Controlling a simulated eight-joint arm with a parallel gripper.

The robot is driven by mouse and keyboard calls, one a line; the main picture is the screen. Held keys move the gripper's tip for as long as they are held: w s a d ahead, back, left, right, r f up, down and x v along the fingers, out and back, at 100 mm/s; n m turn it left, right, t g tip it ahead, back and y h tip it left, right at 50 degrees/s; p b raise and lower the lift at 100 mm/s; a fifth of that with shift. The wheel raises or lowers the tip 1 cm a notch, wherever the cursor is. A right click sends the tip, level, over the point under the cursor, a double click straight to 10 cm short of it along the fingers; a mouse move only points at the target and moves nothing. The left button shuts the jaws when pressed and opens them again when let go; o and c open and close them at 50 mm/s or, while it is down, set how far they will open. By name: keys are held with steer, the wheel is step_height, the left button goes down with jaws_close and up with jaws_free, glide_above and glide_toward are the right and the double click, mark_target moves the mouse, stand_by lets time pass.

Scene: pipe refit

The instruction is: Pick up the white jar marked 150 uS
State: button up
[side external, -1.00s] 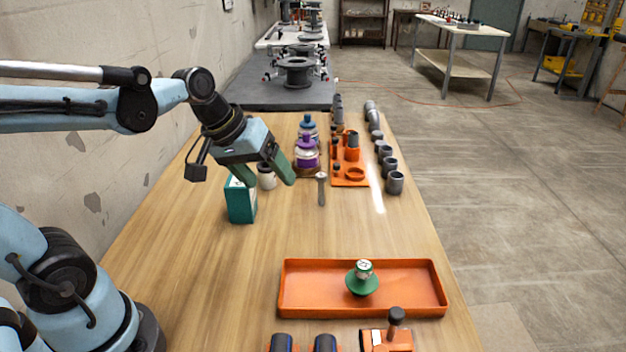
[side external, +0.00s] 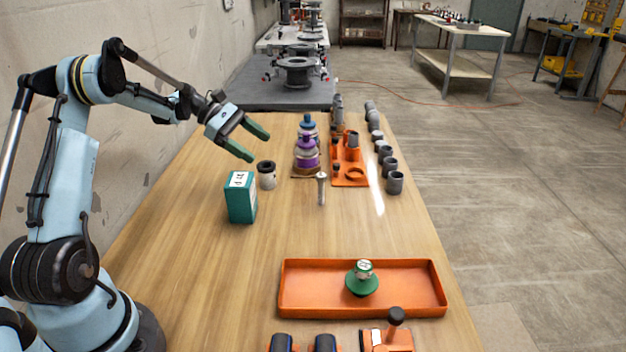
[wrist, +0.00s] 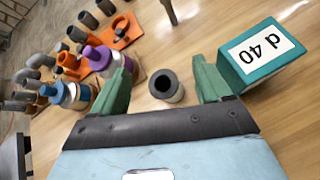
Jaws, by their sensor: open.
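A small white jar with a black top (side external: 267,175) stands upright on the wooden table beside a teal box (side external: 241,198); its marking is not readable. My gripper (side external: 260,143) is open and empty, raised above and behind the jar, with its green fingers spread. In the wrist view the jar (wrist: 166,86) shows between and beyond the two fingertips of my gripper (wrist: 160,72), apart from both. The teal box, labelled "d 40", also shows in the wrist view (wrist: 262,54), close to the right finger.
Purple-capped and blue-capped bottles (side external: 306,153) stand on a brown base right of the jar. A grey bolt-like piece (side external: 321,188) stands nearer. An orange holder (side external: 350,178) and grey pipe pieces (side external: 394,183) lie further right. An orange tray (side external: 296,288) holds a green piece.

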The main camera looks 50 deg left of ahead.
steer(key=s+a+f+n, duration=0.1)
steer(key=a, duration=0.1)
steer(key=s+a+f+n+h, duration=0.1)
steer(key=a, duration=0.1)
steer(key=s+a+f+n+t+h, duration=0.1)
steer(key=a+f, duration=0.1)
steer(key=shift+a+f, duration=0.1)
glide_toward(274, 184)
steer(key=w+d, duration=0.1)
steer(key=w+d+r, duration=0.1)
steer(key=d, duration=0.1)
steer(key=shift+w+r, duration=0.1)
steer(key=shift+w, duration=0.05)
steer(key=shift+w+x, duration=0.25)
steer(key=shift+x, duration=2.45)
steer(key=shift+a, duration=0.1)
steer(key=c, duration=1.1)
steer(key=shift+o, duration=0.2)
steer(key=shift+r, duration=0.2)
